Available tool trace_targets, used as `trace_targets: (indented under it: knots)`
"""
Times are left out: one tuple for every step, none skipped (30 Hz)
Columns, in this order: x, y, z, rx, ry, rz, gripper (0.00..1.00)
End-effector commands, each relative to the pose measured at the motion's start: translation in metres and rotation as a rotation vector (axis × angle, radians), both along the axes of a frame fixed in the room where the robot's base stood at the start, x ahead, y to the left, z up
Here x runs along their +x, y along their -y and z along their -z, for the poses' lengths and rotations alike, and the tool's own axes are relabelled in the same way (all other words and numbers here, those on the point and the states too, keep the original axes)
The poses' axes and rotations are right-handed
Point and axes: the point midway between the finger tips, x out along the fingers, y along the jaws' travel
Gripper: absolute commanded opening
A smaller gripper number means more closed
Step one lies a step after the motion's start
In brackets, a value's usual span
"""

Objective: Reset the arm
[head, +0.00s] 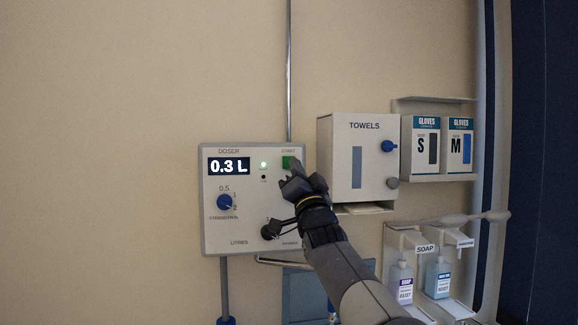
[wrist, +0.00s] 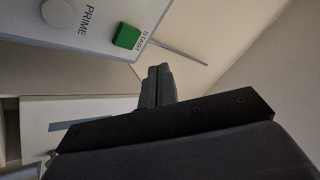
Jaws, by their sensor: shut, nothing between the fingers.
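My gripper (head: 297,170) is at the right side of the doser panel (head: 215,185) in the head view, close to the green START button (head: 287,161). In the wrist view my gripper (wrist: 158,70) has its fingers together with nothing between them, and the green button (wrist: 127,36) shows beyond the tips, to their upper left. A gap shows between tips and button in that view. The doser display (head: 229,166) reads 0.3 L, and a green light (head: 264,165) is lit beside it. My forearm and wrist hide the panel's lower right part.
A towel dispenser (head: 357,130) is on the wall just right of my gripper. Glove boxes (head: 427,123) sit on a rack farther right, with soap and sanitiser bottles (head: 401,281) below. A thin pipe (head: 289,70) runs up the wall. The wall to the upper left is clear.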

Motion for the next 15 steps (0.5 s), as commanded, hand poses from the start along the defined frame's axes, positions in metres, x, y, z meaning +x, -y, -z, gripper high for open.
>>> trace_targets:
  knots:
    - [0.0001, 0.0000, -0.0001, 0.000, 0.000, 0.000, 0.00]
    - [0.0001, 0.0000, -0.0001, 0.000, 0.000, 0.000, 0.00]
    - [0.0001, 0.0000, -0.0001, 0.000, 0.000, 0.000, 0.00]
    - [0.0001, 0.0000, -0.0001, 0.000, 0.000, 0.000, 0.00]
    - [0.0001, 0.0000, -0.0001, 0.000, 0.000, 0.000, 0.00]
    - [0.0001, 0.0000, -0.0001, 0.000, 0.000, 0.000, 0.00]
    - [0.0001, -0.0001, 0.0000, 0.000, 0.000, 0.000, 0.00]
    - [0.0001, 0.0000, -0.0001, 0.000, 0.000, 0.000, 0.00]
    - [0.0001, -0.0001, 0.0000, 0.000, 0.000, 0.000, 0.00]
    - [0.0003, -0.0001, -0.0001, 0.000, 0.000, 0.000, 0.00]
    - [0.0005, -0.0001, -0.0002, 0.000, 0.000, 0.000, 0.00]
    - [0.0012, -0.0002, -0.0005, 0.000, 0.000, 0.000, 0.00]
    - [0.0021, -0.0004, -0.0010, 0.000, 0.000, 0.000, 0.00]
    - [0.0032, -0.0007, -0.0014, 0.000, 0.000, 0.000, 0.00]
    - [0.0055, -0.0011, -0.0021, 0.000, 0.000, 0.000, 0.00]
